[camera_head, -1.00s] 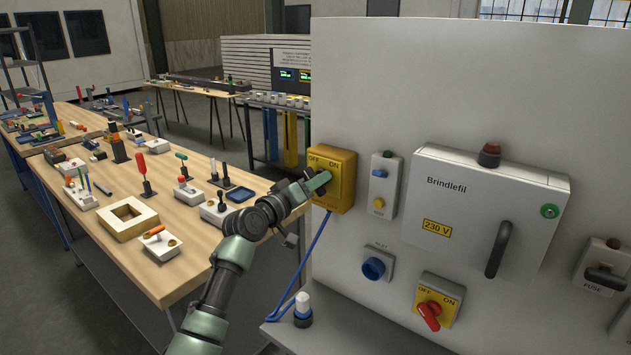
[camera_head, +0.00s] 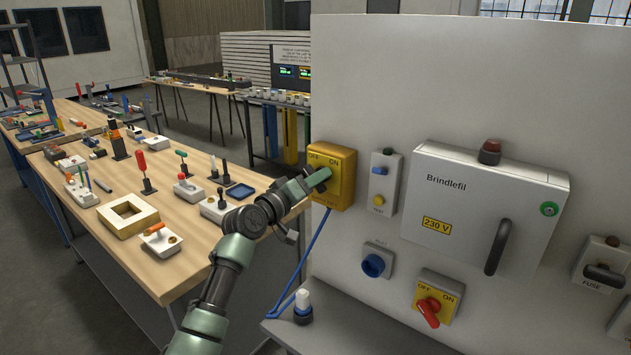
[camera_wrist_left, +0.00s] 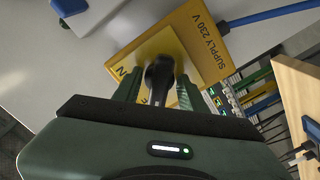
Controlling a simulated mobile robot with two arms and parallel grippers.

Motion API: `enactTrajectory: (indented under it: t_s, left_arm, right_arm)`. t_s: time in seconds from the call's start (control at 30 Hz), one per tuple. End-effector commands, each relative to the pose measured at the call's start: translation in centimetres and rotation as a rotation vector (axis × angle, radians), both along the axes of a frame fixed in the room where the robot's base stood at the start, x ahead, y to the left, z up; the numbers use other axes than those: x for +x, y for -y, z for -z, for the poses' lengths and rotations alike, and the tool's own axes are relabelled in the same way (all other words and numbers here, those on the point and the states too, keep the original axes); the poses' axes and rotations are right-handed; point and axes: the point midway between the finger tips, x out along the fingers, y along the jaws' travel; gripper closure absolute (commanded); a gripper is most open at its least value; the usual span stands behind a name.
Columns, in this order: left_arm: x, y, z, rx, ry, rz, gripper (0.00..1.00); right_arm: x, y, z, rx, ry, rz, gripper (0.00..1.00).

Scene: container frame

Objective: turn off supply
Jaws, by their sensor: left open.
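The yellow supply switch box (camera_head: 347,168) is on the left edge of the pale panel, with OFF and ON marks on its front. In the left wrist view its yellow plate (camera_wrist_left: 208,45) reads SUPPLY 230 V, and a black knob (camera_wrist_left: 160,75) stands out from it. My left gripper (camera_head: 324,181) is at the front of this box. In the left wrist view my left gripper (camera_wrist_left: 158,88) is open, with one green finger on each side of the knob. I cannot tell whether the fingers touch the knob. My right gripper is not in view.
The panel also holds a red rotary switch (camera_head: 429,312) on a yellow plate, a blue inlet (camera_head: 373,265), a small button box (camera_head: 384,183) and the Brindlefil cabinet (camera_head: 480,210). A blue cable (camera_head: 312,247) hangs below the supply box. A wooden bench (camera_head: 165,215) stands left.

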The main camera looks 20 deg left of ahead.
Motion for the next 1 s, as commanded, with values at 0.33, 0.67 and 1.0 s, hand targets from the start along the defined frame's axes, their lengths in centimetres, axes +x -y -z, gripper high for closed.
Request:
enactTrajectory:
  t_s: [0.33,0.67,1.0]
  left_arm:
    - [-4.9,-1.9,0.4,0.002,0.001,-0.001,0.58]
    - [-7.2,-2.7,0.1,-0.001,0.000,-0.001,0.58]
    - [-7.1,-2.6,0.1,-0.001,-0.001,-0.001,0.58]
  right_arm:
    - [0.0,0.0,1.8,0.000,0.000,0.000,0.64]
    - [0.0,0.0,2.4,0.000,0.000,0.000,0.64]
    - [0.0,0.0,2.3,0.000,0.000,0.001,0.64]
